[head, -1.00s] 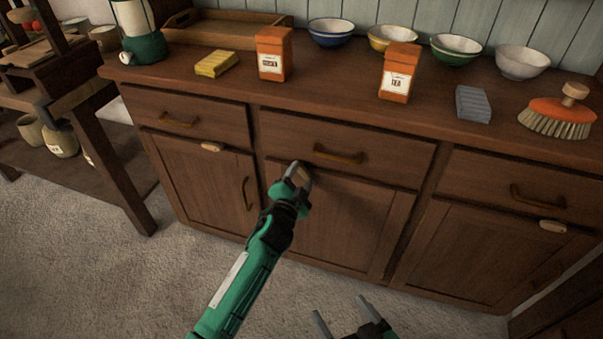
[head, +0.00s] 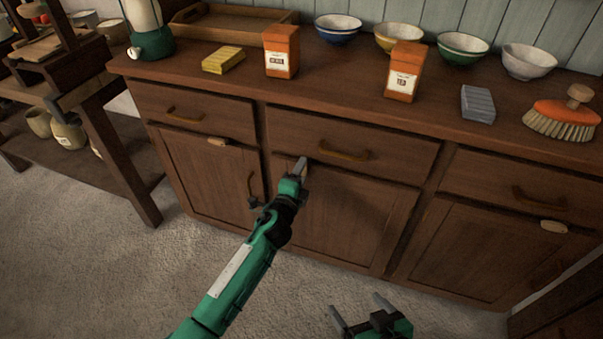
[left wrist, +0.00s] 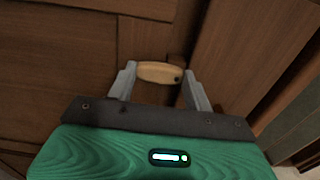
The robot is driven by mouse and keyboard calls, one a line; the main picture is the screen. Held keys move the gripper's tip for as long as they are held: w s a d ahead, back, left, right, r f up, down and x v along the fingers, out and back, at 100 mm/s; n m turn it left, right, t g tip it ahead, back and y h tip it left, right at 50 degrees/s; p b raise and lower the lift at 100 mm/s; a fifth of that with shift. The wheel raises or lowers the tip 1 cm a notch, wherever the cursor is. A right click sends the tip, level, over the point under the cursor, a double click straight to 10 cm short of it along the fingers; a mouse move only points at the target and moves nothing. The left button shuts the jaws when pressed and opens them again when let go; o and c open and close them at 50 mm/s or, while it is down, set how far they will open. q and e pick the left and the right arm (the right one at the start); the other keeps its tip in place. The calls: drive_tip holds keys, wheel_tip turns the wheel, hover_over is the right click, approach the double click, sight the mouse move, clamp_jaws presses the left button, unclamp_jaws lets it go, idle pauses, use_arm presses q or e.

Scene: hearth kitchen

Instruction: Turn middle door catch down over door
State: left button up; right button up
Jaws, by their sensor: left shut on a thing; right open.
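My left gripper (head: 299,168) is at the top of the middle cupboard door (head: 345,225), just below the middle drawer. In the left wrist view its two fingers are shut on the tan wooden middle catch (left wrist: 160,72), one at each end. In the head view the fingers mostly hide this catch, so its exact angle is hard to tell. The left catch (head: 217,141) and the right catch (head: 553,226) lie level above their doors. My right gripper (head: 359,308) is open and empty, low in front of the cabinet.
The middle drawer handle (head: 343,152) is close to the right of my left gripper. The left door handle (head: 251,190) is to its left. Orange boxes, bowls and a brush (head: 562,118) stand on the cabinet top (head: 340,95). The carpet in front is clear.

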idle(0.4)
use_arm(q)
drive_tip(key=o, duration=1)
drive_tip(key=p+v, duration=0.1)
drive_tip(key=v, duration=1.3)
use_arm(e)
drive_tip(key=d+g, duration=0.1)
drive_tip(key=d+h, duration=0.1)
drive_tip(key=shift+s+d+f+g, duration=0.1)
drive_tip(key=shift+s+d+g, duration=0.2)
drive_tip(key=shift+s+g, duration=0.1)
